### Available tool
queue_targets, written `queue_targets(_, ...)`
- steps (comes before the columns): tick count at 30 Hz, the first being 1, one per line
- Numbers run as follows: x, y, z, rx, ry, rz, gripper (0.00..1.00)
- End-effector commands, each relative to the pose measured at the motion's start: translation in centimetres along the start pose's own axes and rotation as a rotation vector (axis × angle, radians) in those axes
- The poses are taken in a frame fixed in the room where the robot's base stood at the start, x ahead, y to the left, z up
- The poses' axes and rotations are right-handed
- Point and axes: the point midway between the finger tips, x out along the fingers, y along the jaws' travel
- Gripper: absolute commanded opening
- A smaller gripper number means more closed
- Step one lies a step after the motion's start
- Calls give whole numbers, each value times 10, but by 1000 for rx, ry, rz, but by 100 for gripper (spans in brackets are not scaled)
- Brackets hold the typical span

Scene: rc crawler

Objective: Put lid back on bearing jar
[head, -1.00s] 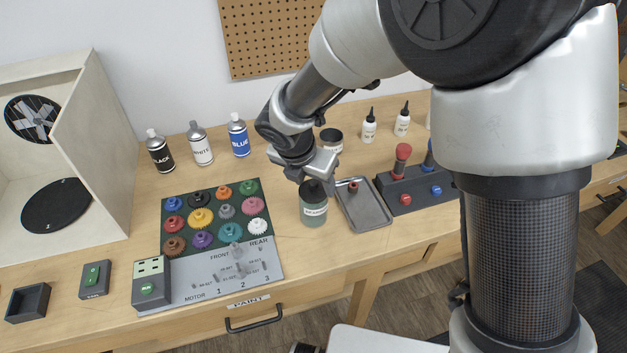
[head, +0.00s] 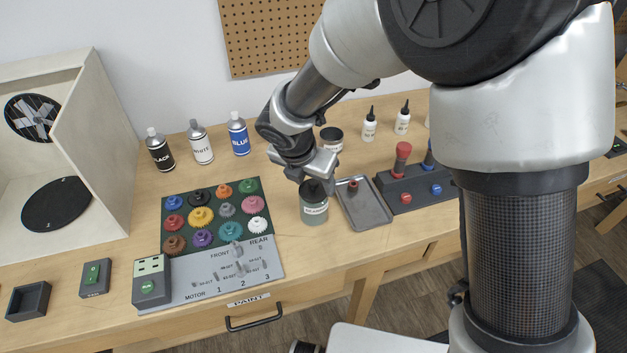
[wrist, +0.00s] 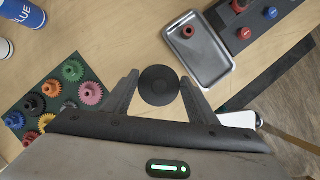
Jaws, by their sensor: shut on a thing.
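The bearing jar (head: 314,211) is a grey-green jar with a white label, upright on the bench left of the metal tray. Its dark round lid (wrist: 159,86) is between my gripper's fingers in the wrist view. My gripper (head: 316,181) is directly above the jar in the head view and is shut on the lid. The lid appears at the jar's mouth, but I cannot tell whether it is fully seated. The jar's opening is hidden under the lid and gripper.
The metal tray (head: 365,212) holds a small reddish part (head: 353,185). A dark block with red and blue buttons (head: 413,190) stands right of it. A green gear board (head: 214,217) lies to the left. A dark open cup (head: 331,137) and bottles stand behind.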

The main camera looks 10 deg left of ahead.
Motion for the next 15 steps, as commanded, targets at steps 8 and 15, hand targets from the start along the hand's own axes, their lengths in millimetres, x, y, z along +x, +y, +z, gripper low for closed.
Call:
queue_targets(8, 0, 0, 0, 0, 0, 0, 32)
queue_targets(15, 0, 0, 0, 0, 0, 0, 55)
